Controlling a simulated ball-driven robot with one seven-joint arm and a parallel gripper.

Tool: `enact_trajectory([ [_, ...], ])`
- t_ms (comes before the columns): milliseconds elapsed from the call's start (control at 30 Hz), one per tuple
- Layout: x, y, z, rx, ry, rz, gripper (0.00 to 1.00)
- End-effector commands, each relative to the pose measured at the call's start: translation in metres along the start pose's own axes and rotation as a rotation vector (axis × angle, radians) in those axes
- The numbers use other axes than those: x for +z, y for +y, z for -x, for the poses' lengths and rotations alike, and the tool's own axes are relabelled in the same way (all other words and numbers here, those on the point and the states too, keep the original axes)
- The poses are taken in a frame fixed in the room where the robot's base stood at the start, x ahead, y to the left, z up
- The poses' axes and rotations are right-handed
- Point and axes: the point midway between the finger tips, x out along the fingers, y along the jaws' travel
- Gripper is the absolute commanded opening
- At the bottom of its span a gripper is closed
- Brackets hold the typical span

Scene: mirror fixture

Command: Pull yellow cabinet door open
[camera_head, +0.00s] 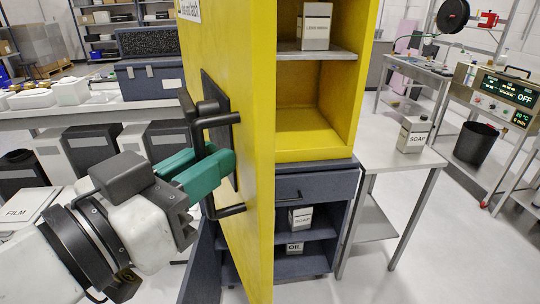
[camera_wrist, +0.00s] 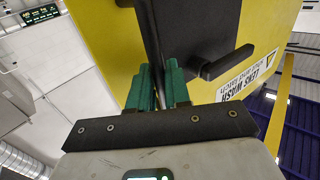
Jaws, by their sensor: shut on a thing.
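The yellow cabinet (camera_head: 305,150) stands in the centre of the head view. Its yellow door (camera_head: 251,140) is swung wide open toward the left, and the inside shows. A black handle (camera_head: 221,119) with a dark plate is on the door's outer face; it also shows in the wrist view (camera_wrist: 225,60). My gripper (camera_head: 222,168), with green fingers, is at the handle. In the wrist view, my fingers (camera_wrist: 162,88) are shut on a dark upright bar of the handle. The exact contact is partly hidden by the fingers.
A white box (camera_head: 314,27) stands on the cabinet's shelf (camera_head: 300,52). A dark blue lower unit (camera_head: 318,185) holds boxes. A bench (camera_head: 90,110) with a case stands behind my arm. Floor is clear front right.

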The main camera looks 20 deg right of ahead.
Motion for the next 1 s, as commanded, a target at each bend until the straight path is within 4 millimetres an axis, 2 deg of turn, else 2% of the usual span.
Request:
enact_trajectory([
  [100, 0.002, -0.015, 0.021, 0.016, 0.0, 0.0, 0.0],
  [500, 0.002, -0.061, 0.07, 0.145, 0.0, 0.001, 0.0],
  [700, 0.002, -0.08, 0.088, 0.194, 0.0, 0.001, 0.0],
  [1000, 0.001, -0.099, 0.102, 0.241, 0.0, 0.002, 0.0],
])
